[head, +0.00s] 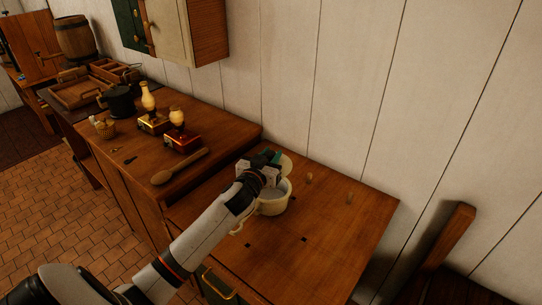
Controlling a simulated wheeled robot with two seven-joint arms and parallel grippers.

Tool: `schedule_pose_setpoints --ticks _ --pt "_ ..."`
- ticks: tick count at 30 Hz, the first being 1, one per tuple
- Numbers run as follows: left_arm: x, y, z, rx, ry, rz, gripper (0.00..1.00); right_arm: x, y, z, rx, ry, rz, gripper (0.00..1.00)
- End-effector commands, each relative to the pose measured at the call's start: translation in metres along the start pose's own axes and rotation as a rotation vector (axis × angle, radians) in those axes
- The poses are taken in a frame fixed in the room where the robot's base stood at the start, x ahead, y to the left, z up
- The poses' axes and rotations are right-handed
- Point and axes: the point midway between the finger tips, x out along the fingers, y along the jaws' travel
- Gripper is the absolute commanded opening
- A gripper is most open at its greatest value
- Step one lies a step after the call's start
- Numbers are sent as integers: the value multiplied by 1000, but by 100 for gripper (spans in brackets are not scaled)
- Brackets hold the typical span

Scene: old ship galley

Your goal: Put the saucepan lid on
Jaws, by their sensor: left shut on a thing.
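The cream saucepan (272,207) stands on the wooden counter, with its handle toward the lower left. Part of its pale inside shows, so it is not fully covered. My left gripper (272,162) is above the pan's far side, shut on the cream saucepan lid (287,164). Only a piece of the lid shows past the gripper. It looks tilted and apart from the rim, but the gripper hides most of it and the contact is unclear. My right gripper is out of view.
A wooden spoon (180,167), two brass-based lamps (184,139) and a dark pot (120,101) are on the counter to the left. Small pegs (309,178) stand right of the pan. The white plank wall (325,80) is close behind. The counter's front right is clear.

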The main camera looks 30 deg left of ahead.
Motion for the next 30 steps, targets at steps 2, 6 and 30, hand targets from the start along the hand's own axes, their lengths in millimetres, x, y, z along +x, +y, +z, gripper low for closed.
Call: schedule_pose_setpoints --ticks 2,6,30 --pt "0 0 -9 1 0 -1 4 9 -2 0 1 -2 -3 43" --pt "1 0 -24 3 0 -1 4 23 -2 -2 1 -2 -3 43" --pt "2 -1 -63 2 0 -2 4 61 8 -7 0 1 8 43"
